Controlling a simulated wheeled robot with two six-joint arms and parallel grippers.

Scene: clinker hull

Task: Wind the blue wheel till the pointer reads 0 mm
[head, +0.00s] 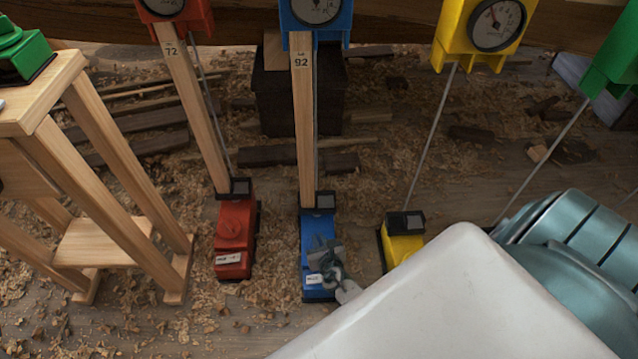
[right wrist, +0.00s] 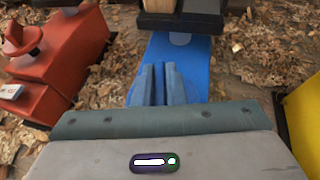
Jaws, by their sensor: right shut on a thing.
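The blue base unit (head: 317,230) stands on the floor below a wooden post marked 92. It also shows in the right wrist view (right wrist: 195,65). My right gripper (head: 327,262) is at the top of this unit, its fingers (right wrist: 165,84) close together and shut on the blue wheel. The blue gauge (head: 320,10) sits at the top of the post, cut by the upper edge of the head view. Its pointer is too small and cropped to read. My left gripper is not in view.
A red unit (head: 235,232) stands left of the blue one, and a yellow unit (head: 403,246) stands to its right, partly behind my arm. A wooden stand (head: 105,241) is at the left. Wood shavings cover the floor, and a dark block (head: 298,98) stands behind.

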